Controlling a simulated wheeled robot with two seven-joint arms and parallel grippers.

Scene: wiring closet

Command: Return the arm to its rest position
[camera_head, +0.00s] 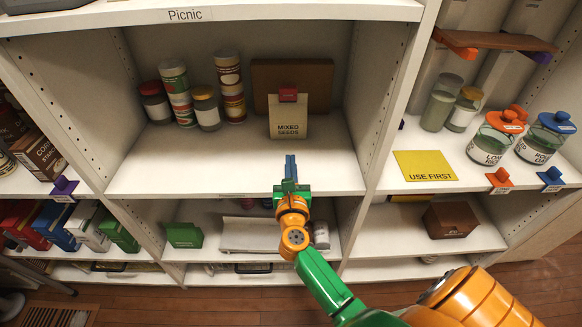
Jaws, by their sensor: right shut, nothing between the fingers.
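My right arm comes in from the lower right, in green and orange, and reaches up to the middle of the shelving. My right gripper (291,168) has its blue fingers shut with nothing between them. It is in front of the Picnic shelf, below the mixed seeds packet (288,118) as seen here. The packet stands upright with a red clip on top and looks apart from the fingers. My left gripper is not in the picture.
Cans and jars (203,100) stand at the left of the Picnic shelf (150,180), near a brown board (320,85). At right are lidded jars (490,145) and a yellow USE FIRST mat (424,158). A lower shelf holds a brown box (451,220). Shelf edges and uprights surround my arm.

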